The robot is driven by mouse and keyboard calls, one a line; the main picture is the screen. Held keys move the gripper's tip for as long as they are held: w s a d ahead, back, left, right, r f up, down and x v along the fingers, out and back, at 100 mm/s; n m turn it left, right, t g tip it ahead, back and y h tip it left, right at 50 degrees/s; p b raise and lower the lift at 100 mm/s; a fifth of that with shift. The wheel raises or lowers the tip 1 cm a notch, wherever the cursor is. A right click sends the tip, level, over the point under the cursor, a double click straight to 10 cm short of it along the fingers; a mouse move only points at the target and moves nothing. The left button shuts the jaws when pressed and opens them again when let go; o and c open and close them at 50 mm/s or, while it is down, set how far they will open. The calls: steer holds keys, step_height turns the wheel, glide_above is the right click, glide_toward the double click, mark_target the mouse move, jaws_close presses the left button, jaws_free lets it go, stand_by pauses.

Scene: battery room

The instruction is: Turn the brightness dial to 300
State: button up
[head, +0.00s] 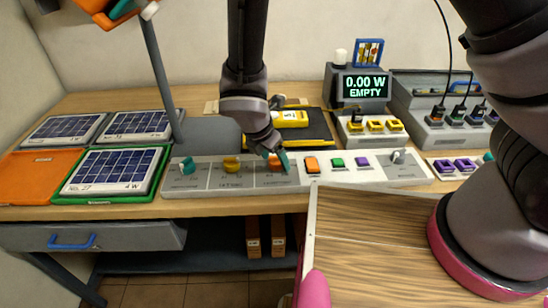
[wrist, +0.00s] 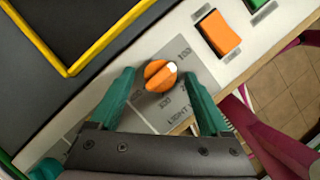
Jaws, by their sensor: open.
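The orange brightness dial (wrist: 158,77) sits on a grey label plate on the pale control panel, with printed numbers around it. Its white pointer mark faces the upper right in the wrist view, near a number that looks like 100. The other numbers are small and hard to read. My gripper (wrist: 158,84) is open, with one teal finger on each side of the dial and a gap on both sides. In the head view the dial (head: 272,161) is partly hidden by my gripper (head: 278,157).
On the same panel are a teal knob (head: 187,165), a yellow knob (head: 231,163), orange (head: 312,165), green (head: 337,162) and purple (head: 362,161) buttons, and a grey switch (head: 398,156). A display (head: 365,87) reads 0.00 W EMPTY. A yellow-edged black tray (head: 315,127) lies behind.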

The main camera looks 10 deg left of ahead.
jaws_close()
steer(key=m+g, duration=0.1)
steer(key=m, duration=0.2)
steer(key=m+h, duration=0.1)
steer(key=m, duration=0.2)
steer(key=shift+w+a+m+g+h, duration=0.2)
steer(key=shift+m+g+h, duration=0.1)
steer(key=shift+g, duration=0.1)
steer(key=m+g, duration=0.1)
steer(key=m, duration=0.1)
steer(key=m+g, duration=0.1)
steer(key=m, duration=0.2)
steer(key=shift+w, duration=0.2)
steer(key=m, duration=0.2)
steer(key=m+g, duration=0.1)
steer(key=m, duration=0.1)
steer(key=m+g, duration=0.1)
steer(key=m, duration=0.1)
steer(key=shift+w+m, duration=0.25)
steer(key=shift+m, duration=0.05)
steer(key=m+g+y, duration=0.1)
steer(key=m, duration=0.4)
steer(key=shift+w+d+g+y, duration=0.1)
steer(key=shift+d+g+y, duration=0.1)
steer(key=shift+g+y, duration=0.2)
steer(key=shift+m, duration=0.4)
